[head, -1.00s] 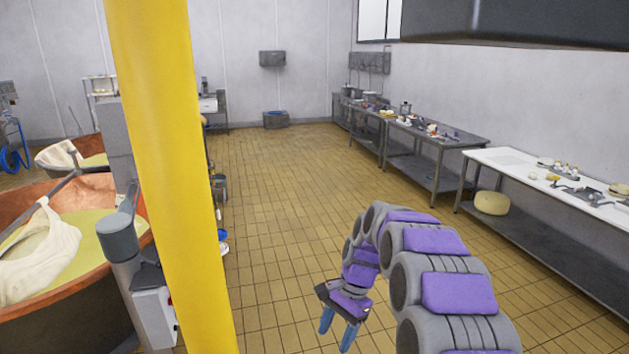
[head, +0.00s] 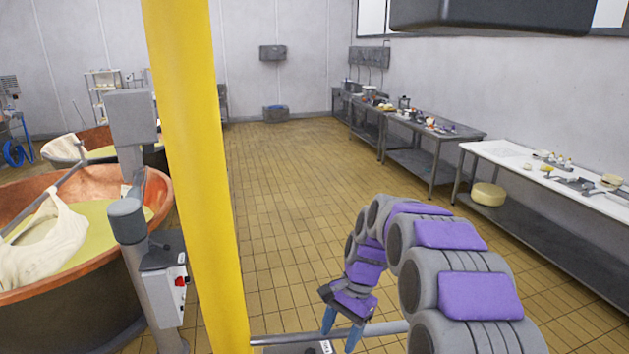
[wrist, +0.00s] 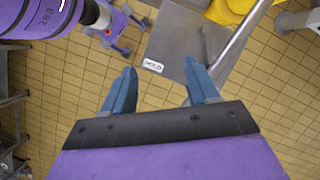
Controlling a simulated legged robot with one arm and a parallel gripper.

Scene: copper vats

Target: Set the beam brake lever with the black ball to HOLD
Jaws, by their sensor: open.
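My gripper (head: 341,330) hangs low in the head view, blue fingers pointing down, open and empty. In the wrist view its two fingers (wrist: 160,70) are spread apart. Beyond them is a grey metal plate (wrist: 172,42) with a small white label (wrist: 153,65), too small to read. A grey bar (wrist: 238,42) slants beside the plate. In the head view a grey bar (head: 285,339) runs along the bottom edge, partly behind my gripper. I cannot make out a black ball, or tell whether either bar is the brake lever.
A yellow column (head: 197,180) stands left of my arm. Behind it are a grey post with a red-button box (head: 172,282) and a copper vat (head: 75,325) holding a cloth. Workbenches (head: 545,180) line the right wall. The tiled floor (head: 300,190) between is clear.

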